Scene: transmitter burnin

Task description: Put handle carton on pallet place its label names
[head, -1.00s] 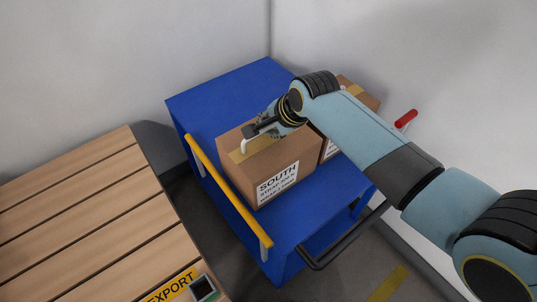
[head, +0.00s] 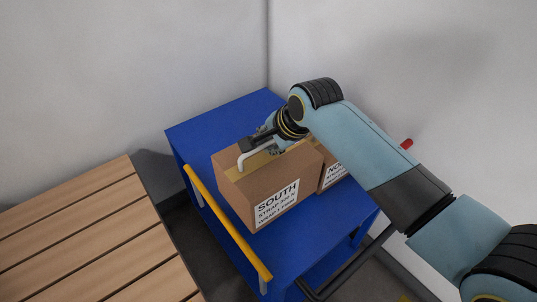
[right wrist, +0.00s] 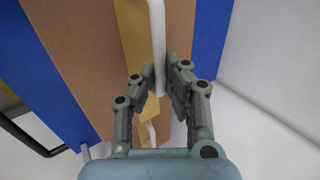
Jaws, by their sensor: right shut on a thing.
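A brown carton (head: 235,192) with a tan tape strip and a white label (head: 276,203) reading SOUTH is at the blue cart (head: 200,130). The label's smaller lines are hard to read. My right gripper (head: 247,147) is shut on the carton's white handle (head: 255,156). In the right wrist view, the handle (right wrist: 158,45) runs between the fingers of the right gripper (right wrist: 160,82). The carton looks slightly raised, but its underside is hidden. The slatted wooden pallet (head: 90,235) is at the left. My left gripper is not in view.
A second carton (head: 333,177), its label partly hidden and starting "NO", is just right of the SOUTH carton. Its white handle (right wrist: 148,132) shows in the wrist view. A yellow rail (head: 228,223) edges the cart's left side. Walls stand close behind and right.

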